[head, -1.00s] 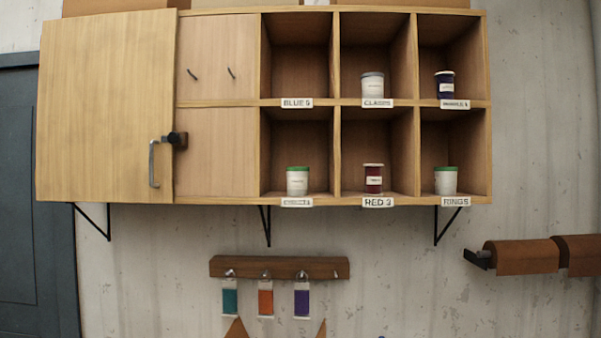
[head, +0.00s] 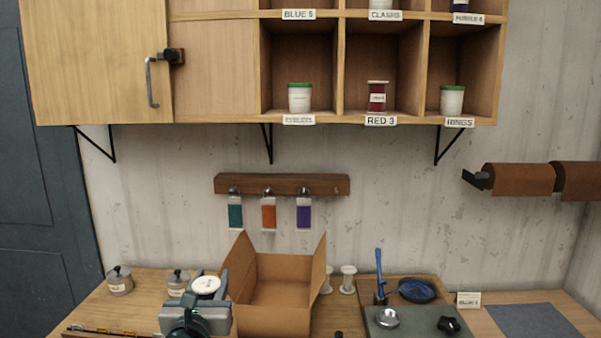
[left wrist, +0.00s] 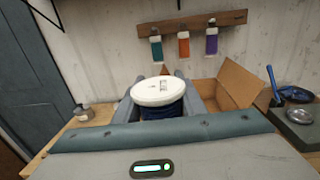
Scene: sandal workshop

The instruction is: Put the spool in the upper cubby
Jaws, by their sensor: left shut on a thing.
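The spool (head: 206,284) has a white round top, and the left wrist view shows dark blue thread below its white flange (left wrist: 158,91). My left gripper (head: 207,290) is shut on it, low over the bench and left of the open cardboard box. The gripper's fingers stand on either side of the spool in the left wrist view (left wrist: 160,103). The upper row of cubbies is cut off by the top of the head view. Only the bottom strip of the upper left cubby shows, above its BLUE 5 label (head: 298,14). My right gripper is out of view.
The open cardboard box (head: 278,290) stands beside the gripper with flaps raised. White empty-looking spools (head: 347,280) stand behind it. Lidded jars (head: 119,281) are at left. The cabinet's lower cubbies hold a red jar (head: 376,96) and white jars. A rail (head: 282,184) with colour tags hangs between.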

